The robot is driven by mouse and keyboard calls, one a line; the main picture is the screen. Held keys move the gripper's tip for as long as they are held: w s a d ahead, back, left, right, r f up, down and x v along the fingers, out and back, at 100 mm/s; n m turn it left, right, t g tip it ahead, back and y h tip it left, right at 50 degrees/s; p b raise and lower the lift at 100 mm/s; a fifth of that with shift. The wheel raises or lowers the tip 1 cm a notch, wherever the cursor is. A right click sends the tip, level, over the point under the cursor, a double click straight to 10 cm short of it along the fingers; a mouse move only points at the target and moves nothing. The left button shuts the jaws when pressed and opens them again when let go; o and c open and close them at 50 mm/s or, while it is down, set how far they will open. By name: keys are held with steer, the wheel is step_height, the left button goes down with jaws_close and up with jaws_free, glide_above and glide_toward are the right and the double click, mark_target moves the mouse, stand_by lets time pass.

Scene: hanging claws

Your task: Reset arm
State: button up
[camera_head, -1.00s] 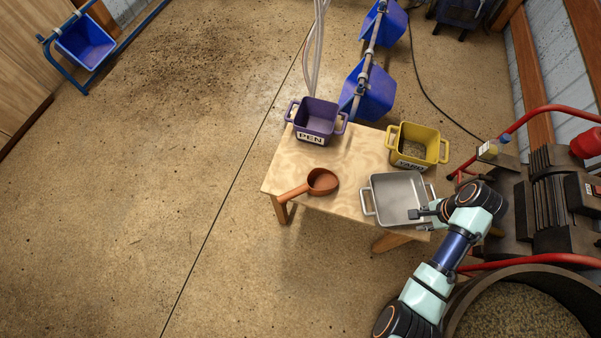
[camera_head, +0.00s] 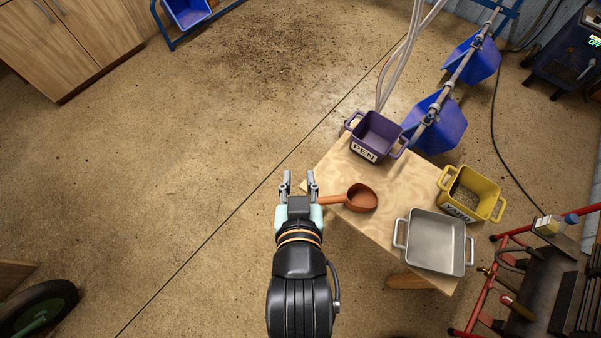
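My gripper (camera_head: 299,180) is at the centre of the view, pointing up the picture. Its two fingers are apart with nothing between them. It is just left of the brown scoop (camera_head: 361,198), whose handle end comes close to the right finger in the picture. I cannot tell if they touch. The scoop lies on the wooden table (camera_head: 330,165). A purple bin marked PEN (camera_head: 377,133), a yellow bin marked YARD (camera_head: 471,196) with grain-like contents, and an empty grey metal pan (camera_head: 436,241) also stand on the table.
Blue buckets (camera_head: 437,124) hang on a rail behind the table. Red-framed equipment (camera_head: 487,290) stands at the lower right. A wheel (camera_head: 38,306) shows at the lower left, and wooden cabinets (camera_head: 75,40) at the upper left. The floor to the left is clear.

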step_height(320, 180, up, 43)
steer(key=p, duration=4.3)
steer(key=shift+d+r, duration=0.15)
steer(key=shift+r, duration=0.05)
